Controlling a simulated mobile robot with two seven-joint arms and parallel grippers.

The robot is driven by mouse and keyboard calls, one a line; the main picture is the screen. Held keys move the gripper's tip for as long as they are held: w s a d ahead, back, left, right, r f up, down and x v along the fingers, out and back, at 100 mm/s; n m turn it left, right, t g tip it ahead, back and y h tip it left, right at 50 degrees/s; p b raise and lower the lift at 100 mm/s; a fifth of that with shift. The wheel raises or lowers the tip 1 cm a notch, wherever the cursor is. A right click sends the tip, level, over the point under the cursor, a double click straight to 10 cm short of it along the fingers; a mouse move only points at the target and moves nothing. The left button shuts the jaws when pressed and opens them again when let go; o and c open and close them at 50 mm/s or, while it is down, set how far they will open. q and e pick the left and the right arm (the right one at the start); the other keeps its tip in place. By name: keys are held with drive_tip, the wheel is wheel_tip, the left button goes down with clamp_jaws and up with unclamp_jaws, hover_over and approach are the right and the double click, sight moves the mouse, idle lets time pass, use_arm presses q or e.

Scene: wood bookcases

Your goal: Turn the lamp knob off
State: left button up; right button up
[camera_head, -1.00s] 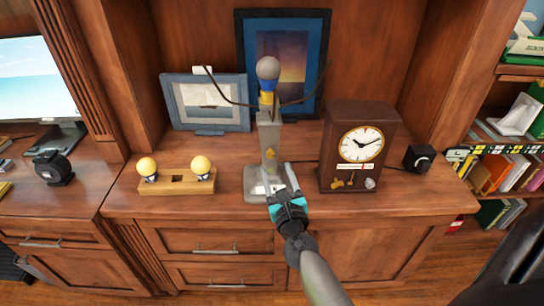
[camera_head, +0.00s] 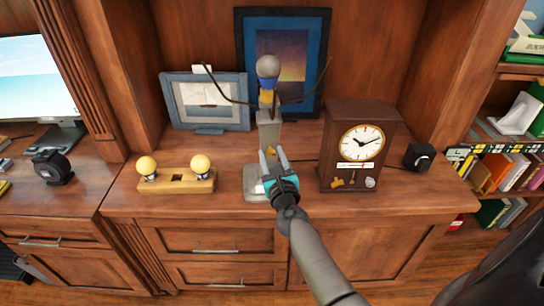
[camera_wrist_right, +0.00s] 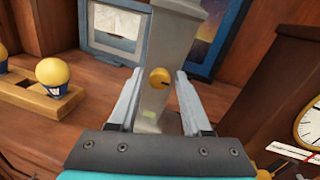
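The lamp (camera_head: 268,132) stands on the wooden cabinet top, with a grey post, a pale base and a grey bulb on top. Its yellow knob (camera_wrist_right: 159,78) is on the front of the post and shows between my fingers in the right wrist view; its top also shows in the head view (camera_head: 270,150). My right gripper (camera_head: 273,152) is open, with one finger on each side of the knob and post. Whether the fingers touch the knob I cannot tell. The gripper hides part of the lower post. My left gripper is not in view.
A wooden clock (camera_head: 335,145) stands close on the right, with a small black box (camera_head: 419,158) beyond it. A wooden holder with two yellow bulbs (camera_head: 178,182) is on the left. Picture frames (camera_head: 207,102) stand behind the lamp.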

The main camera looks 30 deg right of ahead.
clamp_jaws()
drive_tip(key=shift+n, duration=0.3)
drive_tip(key=n+p, duration=0.2)
drive_tip(key=n, duration=0.1)
drive_tip(key=shift+r, duration=0.15)
drive_tip(key=n+g+p, duration=0.1)
drive_tip(key=n+p, duration=0.2)
drive_tip(key=n, duration=0.2)
drive_tip(key=shift+a+p, duration=0.1)
drive_tip(key=shift+p, duration=0.2)
drive_tip(key=n+p, duration=0.2)
drive_tip(key=n, duration=0.2)
drive_tip(key=shift+a+n+g+h+p, duration=0.1)
drive_tip(key=shift+n+g+h+p, duration=0.45)
drive_tip(key=shift+n, duration=1.55)
drive_tip(key=shift+f, duration=0.2)
drive_tip(key=shift+o, duration=1.3)
unclamp_jaws()
drive_tip(key=shift+r, duration=0.1)
